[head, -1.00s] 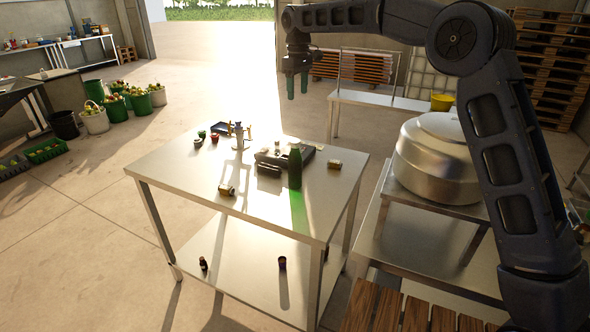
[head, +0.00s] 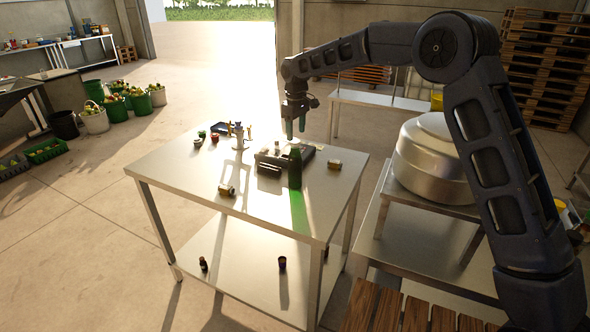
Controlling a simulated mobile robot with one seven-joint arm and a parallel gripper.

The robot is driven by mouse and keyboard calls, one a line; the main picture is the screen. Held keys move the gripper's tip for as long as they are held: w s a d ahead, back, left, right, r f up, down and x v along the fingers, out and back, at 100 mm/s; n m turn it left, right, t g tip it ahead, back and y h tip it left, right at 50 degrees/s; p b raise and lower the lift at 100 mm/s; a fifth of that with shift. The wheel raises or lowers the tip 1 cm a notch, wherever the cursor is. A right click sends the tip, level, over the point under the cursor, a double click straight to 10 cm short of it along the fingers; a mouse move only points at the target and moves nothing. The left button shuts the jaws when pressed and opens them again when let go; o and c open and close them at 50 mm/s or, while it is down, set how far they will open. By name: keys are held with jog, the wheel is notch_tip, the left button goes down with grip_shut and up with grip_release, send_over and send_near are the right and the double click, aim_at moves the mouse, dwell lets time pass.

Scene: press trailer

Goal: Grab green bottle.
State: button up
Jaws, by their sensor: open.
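The green bottle (head: 295,170) stands upright on the metal table (head: 178,170), toward its right side, and casts a green glow on the tabletop. The fingers are apart and empty. I cannot tell the exact gap between fingers and bottle.
A dark device (head: 270,160) sits behind and left of the bottle. Small jars lie at the right (head: 334,165) and front left (head: 227,190). A large metal vessel (head: 432,165) stands right of the table. The table's front left is mostly clear.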

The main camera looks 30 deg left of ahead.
aim_at(295, 141)
jog(key=shift+a+f, duration=0.15)
jog(key=shift+f, duration=3.45)
grip_shut()
